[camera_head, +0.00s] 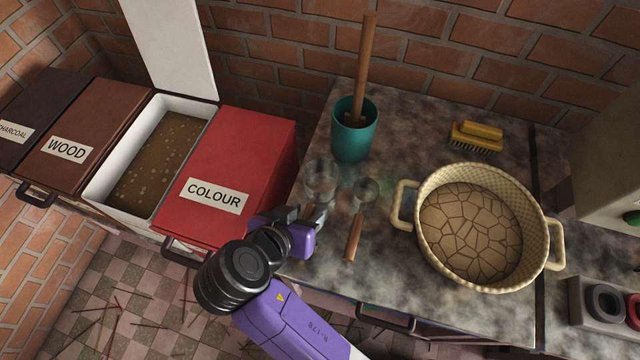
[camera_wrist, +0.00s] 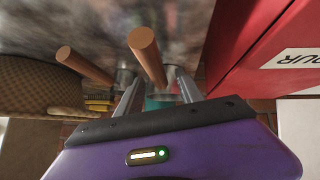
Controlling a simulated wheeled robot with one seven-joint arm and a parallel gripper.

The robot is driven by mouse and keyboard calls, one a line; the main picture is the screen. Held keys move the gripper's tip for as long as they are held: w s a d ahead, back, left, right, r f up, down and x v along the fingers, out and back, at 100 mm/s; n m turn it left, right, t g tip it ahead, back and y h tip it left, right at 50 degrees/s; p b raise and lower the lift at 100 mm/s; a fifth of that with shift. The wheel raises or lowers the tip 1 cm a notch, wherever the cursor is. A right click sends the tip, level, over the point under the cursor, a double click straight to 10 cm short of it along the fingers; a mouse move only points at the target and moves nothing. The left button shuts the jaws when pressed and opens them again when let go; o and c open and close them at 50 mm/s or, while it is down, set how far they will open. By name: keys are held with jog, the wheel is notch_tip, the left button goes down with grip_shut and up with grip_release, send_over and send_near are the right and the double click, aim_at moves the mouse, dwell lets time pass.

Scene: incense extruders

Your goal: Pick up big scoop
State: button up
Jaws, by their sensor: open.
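The big scoop (camera_head: 320,176) lies on the stone worktop, its round clear bowl pointing to the back. In the head view my gripper hides most of its handle. A smaller scoop (camera_head: 366,189) with a wooden handle lies just to its right. My gripper (camera_head: 312,216) is open at the front of the big scoop. In the wrist view, a wooden handle (camera_wrist: 147,55), apparently the big scoop's, shows between the open fingers (camera_wrist: 157,92). The smaller scoop's handle (camera_wrist: 84,67) is outside them, to the left. I cannot tell whether the fingers touch the handle.
The red COLOUR box (camera_head: 240,160) stands close left of my gripper. A teal cup (camera_head: 353,142) with a wooden stick is behind the scoops. A woven basket (camera_head: 425,240) is to the right, with a yellow brush (camera_head: 477,136) behind it. Worktop in front of the basket is clear.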

aim_at(310, 209)
jog(key=shift+x, duration=1)
grip_shut()
jog(key=shift+a+r, duration=0.1)
jog(key=shift+r, duration=0.05)
notch_tip(310, 209, up, 20)
